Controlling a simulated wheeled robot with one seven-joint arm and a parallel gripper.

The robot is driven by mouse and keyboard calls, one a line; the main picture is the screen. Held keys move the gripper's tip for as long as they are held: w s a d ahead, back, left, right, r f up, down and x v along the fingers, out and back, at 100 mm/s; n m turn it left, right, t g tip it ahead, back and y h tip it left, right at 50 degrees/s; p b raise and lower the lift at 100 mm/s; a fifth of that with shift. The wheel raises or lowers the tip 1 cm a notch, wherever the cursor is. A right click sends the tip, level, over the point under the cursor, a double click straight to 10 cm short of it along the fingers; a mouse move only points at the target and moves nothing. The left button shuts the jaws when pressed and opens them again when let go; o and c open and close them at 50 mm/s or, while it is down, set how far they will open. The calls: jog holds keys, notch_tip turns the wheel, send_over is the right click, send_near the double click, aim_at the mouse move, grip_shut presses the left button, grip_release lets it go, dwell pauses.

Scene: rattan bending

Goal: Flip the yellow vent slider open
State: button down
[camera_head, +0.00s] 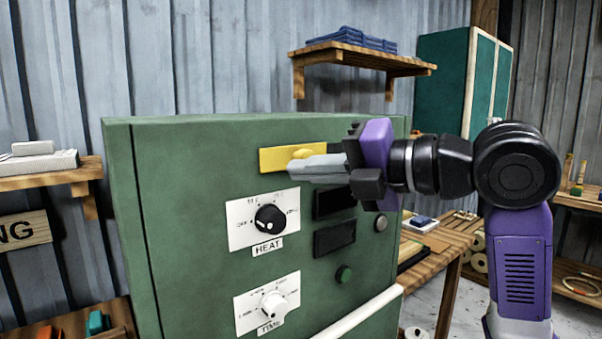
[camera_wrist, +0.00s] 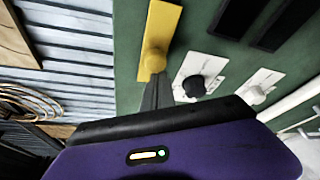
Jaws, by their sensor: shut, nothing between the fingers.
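The yellow vent slider is a flat yellow plate (camera_head: 276,158) with a raised yellow knob (camera_head: 303,153), high on the front of the green cabinet (camera_head: 190,200). In the wrist view the plate (camera_wrist: 163,22) and its knob (camera_wrist: 153,62) show above my gripper (camera_wrist: 155,84). My gripper (camera_head: 292,170) is shut and empty. Its grey fingertips are at the knob, just below it in the head view.
A white bar handle (camera_head: 362,314) crosses the lower front. A wooden table (camera_head: 448,240) stands at the right.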

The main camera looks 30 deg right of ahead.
jog(key=d+b, duration=0.2)
jog(key=d, duration=0.7)
jog(key=shift+w+d, duration=0.35)
jog(key=shift+w, duration=0.05)
jog(key=shift+d, duration=0.1)
